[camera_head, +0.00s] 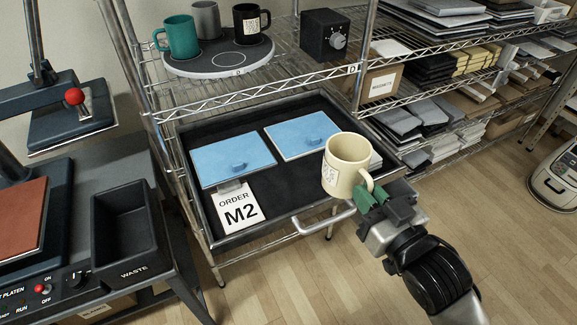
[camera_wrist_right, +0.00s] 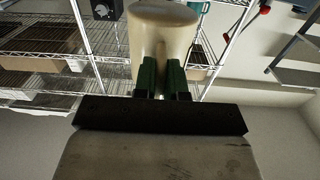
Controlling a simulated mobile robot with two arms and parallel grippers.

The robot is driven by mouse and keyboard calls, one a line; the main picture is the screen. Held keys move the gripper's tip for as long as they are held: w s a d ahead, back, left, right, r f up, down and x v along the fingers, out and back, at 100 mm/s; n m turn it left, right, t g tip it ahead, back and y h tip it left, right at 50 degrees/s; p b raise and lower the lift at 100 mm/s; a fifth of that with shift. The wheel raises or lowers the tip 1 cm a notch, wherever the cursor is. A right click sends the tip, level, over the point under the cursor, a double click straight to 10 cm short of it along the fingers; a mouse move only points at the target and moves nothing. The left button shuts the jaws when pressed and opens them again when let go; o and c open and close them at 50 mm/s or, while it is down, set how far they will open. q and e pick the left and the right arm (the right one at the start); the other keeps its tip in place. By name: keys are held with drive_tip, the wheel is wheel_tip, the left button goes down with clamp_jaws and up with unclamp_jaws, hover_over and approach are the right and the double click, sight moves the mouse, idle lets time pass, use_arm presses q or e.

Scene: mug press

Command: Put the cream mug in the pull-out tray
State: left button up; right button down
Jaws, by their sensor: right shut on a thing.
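The cream mug (camera_head: 346,166) is held upright above the front right part of the pull-out tray (camera_head: 262,230). My right gripper (camera_head: 369,196) is shut on the mug's handle, with its green fingers on the handle. The mug (camera_wrist_right: 163,35) and the gripper fingers (camera_wrist_right: 163,78) also show in the right wrist view. The tray is pulled out and has a dark floor. Two blue lidded panels (camera_head: 233,160) and a white card reading ORDER M2 (camera_head: 237,207) lie in it. The mug hides part of the tray's right side. My left gripper is not in view.
A round board (camera_head: 218,62) on the shelf above carries a teal mug (camera_head: 181,37), a grey mug and a black mug. A dark box with a dial (camera_head: 324,36) stands beside it. A press and a waste bin (camera_head: 124,228) are at left. The tray handle (camera_head: 325,220) sticks out in front.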

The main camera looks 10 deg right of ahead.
drive_tip(key=w+f, duration=0.1)
drive_tip(key=w, duration=0.2)
drive_tip(key=w+f, duration=0.1)
drive_tip(key=shift+w+a+f, duration=0.2)
drive_tip(key=shift+a+f, duration=0.1)
drive_tip(key=w+f, duration=0.1)
drive_tip(key=w, duration=0.1)
drive_tip(key=w+a+f, duration=0.1)
drive_tip(key=w, duration=0.1)
drive_tip(key=w+f, duration=0.2)
drive_tip(key=shift+w+a, duration=0.2)
drive_tip(key=shift+w, duration=0.15)
drive_tip(key=shift+w+f, duration=0.1)
drive_tip(key=shift+f, duration=0.25)
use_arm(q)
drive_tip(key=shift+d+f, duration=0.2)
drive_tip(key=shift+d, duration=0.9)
use_arm(e)
drive_tip(key=shift+f, duration=1.8)
drive_tip(key=shift+f, duration=0.15)
drive_tip(key=c, duration=1.2)
unclamp_jaws()
